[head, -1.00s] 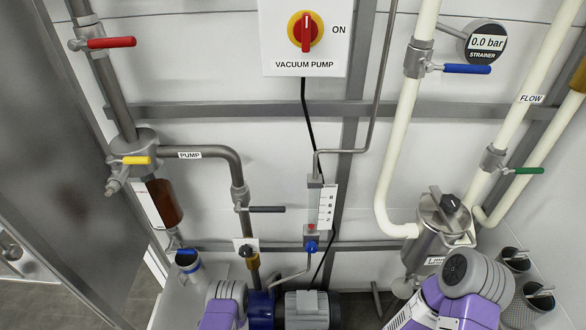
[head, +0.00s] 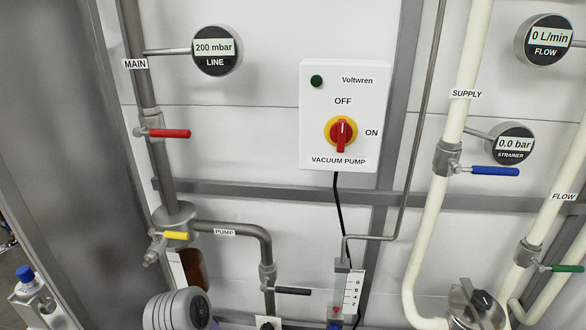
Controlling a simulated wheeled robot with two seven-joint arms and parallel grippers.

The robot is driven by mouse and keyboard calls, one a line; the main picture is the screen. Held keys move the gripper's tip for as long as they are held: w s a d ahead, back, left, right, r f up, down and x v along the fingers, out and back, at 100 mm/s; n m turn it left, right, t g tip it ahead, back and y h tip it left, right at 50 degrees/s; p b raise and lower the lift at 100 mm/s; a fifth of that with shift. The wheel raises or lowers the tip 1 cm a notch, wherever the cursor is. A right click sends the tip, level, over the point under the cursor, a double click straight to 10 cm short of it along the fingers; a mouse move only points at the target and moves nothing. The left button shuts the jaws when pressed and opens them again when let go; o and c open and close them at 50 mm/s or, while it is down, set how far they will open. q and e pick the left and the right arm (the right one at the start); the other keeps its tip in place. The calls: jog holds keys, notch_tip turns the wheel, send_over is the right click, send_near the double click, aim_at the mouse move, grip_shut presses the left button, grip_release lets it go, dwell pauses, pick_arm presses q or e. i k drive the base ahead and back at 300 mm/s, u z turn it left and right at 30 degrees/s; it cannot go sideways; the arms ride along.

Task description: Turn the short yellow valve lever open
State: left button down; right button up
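The short yellow valve lever (head: 176,236) is at the left of the head view, low on the main pipe. It sticks out to the right, roughly horizontal, from a grey valve (head: 158,243) beside the round pipe junction (head: 174,214). Nothing touches the lever. Neither gripper's fingers are in view.
A red lever (head: 170,133) sits above on the main pipe, and a black lever (head: 293,291) is to the lower right. The line gauge (head: 217,49) reads 200 mbar. A pump switch box (head: 345,115) hangs at centre. A dark panel (head: 60,150) stands at the left.

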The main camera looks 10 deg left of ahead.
aim_at(153, 232)
jog(key=u, duration=1.35)
